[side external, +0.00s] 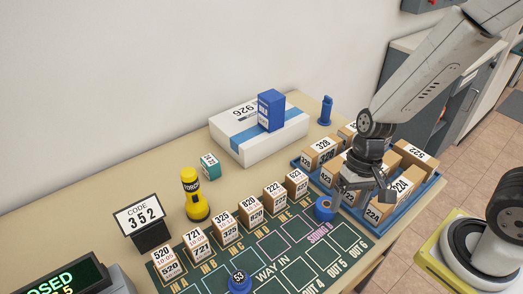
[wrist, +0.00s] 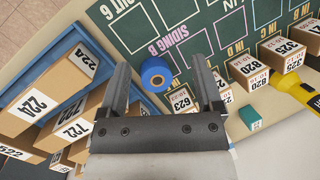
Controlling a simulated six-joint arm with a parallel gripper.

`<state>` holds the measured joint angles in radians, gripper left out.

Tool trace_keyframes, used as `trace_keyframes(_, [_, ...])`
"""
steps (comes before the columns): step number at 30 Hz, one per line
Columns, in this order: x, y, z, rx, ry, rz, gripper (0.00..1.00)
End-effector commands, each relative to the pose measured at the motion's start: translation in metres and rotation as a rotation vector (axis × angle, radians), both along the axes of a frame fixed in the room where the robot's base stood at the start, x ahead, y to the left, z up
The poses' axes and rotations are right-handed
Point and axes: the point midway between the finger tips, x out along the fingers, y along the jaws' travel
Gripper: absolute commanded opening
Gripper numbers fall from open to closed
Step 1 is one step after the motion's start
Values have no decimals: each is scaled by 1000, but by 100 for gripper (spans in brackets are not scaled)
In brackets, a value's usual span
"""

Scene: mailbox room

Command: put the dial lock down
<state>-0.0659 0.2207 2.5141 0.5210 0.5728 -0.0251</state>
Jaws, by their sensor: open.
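My gripper (side external: 361,190) is open, with nothing clasped, above the near left edge of the blue tray. In the wrist view the open fingers (wrist: 160,66) frame a round blue piece with a pale centre (wrist: 156,74), seen beyond and apart from them. A second blue piece marked 53 (side external: 239,281) stands on the mat near WAY IN. I cannot tell for certain which one is the dial lock.
Numbered boxes fill the blue tray (side external: 433,184). A row of small numbered boxes (side external: 222,226) lines the green mat (side external: 297,276). A yellow torch (side external: 195,197), a code sign (side external: 141,217) and a white parcel (side external: 262,137) stand behind. Several mat squares are bare.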

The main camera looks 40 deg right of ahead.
Motion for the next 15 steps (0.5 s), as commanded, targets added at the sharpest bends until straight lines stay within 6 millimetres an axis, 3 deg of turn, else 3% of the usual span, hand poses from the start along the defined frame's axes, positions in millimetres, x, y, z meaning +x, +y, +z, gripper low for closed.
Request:
trace_keyframes(6, [23,-38,22,-157,-220,184,84])
trace_keyframes(15, [42,-62,43,-276,-385,330,84])
